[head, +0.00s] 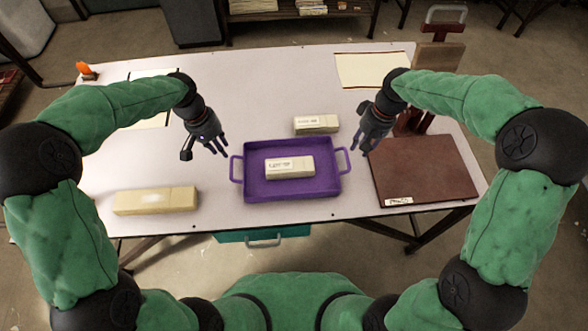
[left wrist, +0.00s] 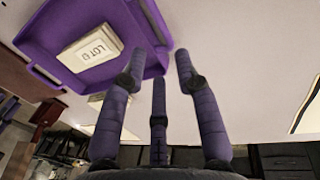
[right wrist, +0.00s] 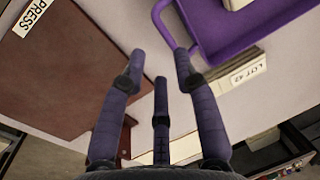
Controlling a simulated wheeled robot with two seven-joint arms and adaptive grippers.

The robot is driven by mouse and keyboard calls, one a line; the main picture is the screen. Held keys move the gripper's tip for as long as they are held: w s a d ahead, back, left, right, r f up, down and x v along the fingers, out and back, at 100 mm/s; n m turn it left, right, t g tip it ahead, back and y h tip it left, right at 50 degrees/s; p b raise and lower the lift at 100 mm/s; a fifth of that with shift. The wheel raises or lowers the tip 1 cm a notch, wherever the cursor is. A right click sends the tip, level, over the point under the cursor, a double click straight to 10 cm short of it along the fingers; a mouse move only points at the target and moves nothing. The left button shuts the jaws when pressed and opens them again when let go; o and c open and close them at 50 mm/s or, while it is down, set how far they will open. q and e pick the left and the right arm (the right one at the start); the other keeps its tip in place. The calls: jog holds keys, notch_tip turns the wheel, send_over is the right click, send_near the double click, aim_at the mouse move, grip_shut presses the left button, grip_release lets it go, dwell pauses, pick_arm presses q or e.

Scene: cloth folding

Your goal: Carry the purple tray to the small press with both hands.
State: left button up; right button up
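The purple tray (head: 325,187) lies flat on the pale table, with a handle at each end. A cream packet (head: 290,167) lies in it; its label reads LOT in the left wrist view (left wrist: 90,48). My left gripper (head: 220,148) is open and empty, above and beside the tray's left handle (head: 237,169). My right gripper (head: 366,148) is open and empty by the right handle (head: 344,159); in the right wrist view this handle (right wrist: 160,18) lies just beyond the fingertips. A brown board (head: 425,170) with a PRESS label (right wrist: 29,17) lies right of the tray.
A second cream packet (head: 316,124) lies just behind the tray. A longer cream block (head: 155,200) lies front left. A red-brown upright with a handle (head: 444,27) stands behind the board. A paper sheet (head: 373,70) lies back right. The middle back of the table is clear.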

aim_at(232, 165)
pick_arm(q)
jog(key=shift+f, duration=0.1)
pick_arm(e)
jog(key=shift+f, duration=0.1)
